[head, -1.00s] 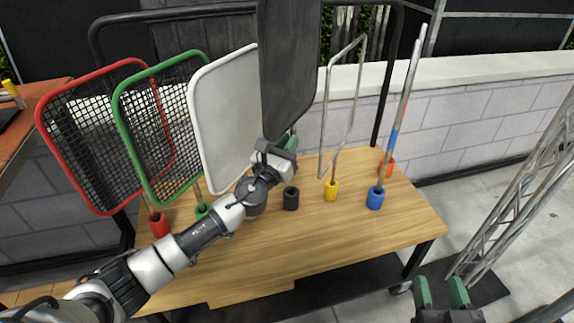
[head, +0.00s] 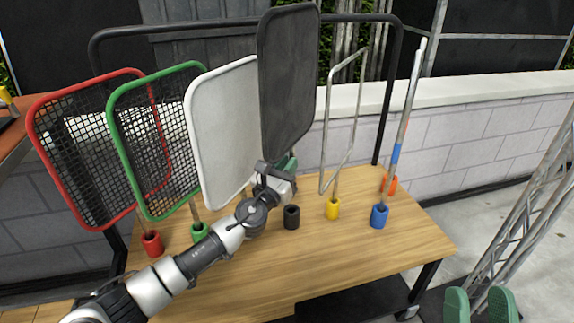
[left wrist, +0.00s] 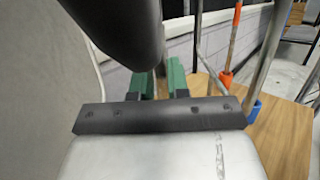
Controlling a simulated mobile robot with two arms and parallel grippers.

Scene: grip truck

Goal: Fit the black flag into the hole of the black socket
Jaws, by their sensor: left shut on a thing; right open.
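The black flag (head: 288,80) is a dark framed panel held upright above the table. My left gripper (head: 287,164) is shut at its lower end, where the grip is partly hidden by the wrist. In the left wrist view, a dark part of the flag (left wrist: 125,28) rises in front of the green fingers (left wrist: 162,84). The black socket (head: 291,222) stands on the table just below the left gripper, its hole facing up. The flag is apart from the socket; its stem's lower end is not clearly visible. My right gripper (head: 480,303) is open and empty at the lower right.
Red (head: 152,246), green (head: 199,230), yellow (head: 333,210), blue (head: 379,217) and orange (head: 389,185) sockets line the wooden table (head: 350,260), each holding a piece. The white panel (head: 222,130) stands close left of the black flag. A metal truss (head: 520,200) stands at right.

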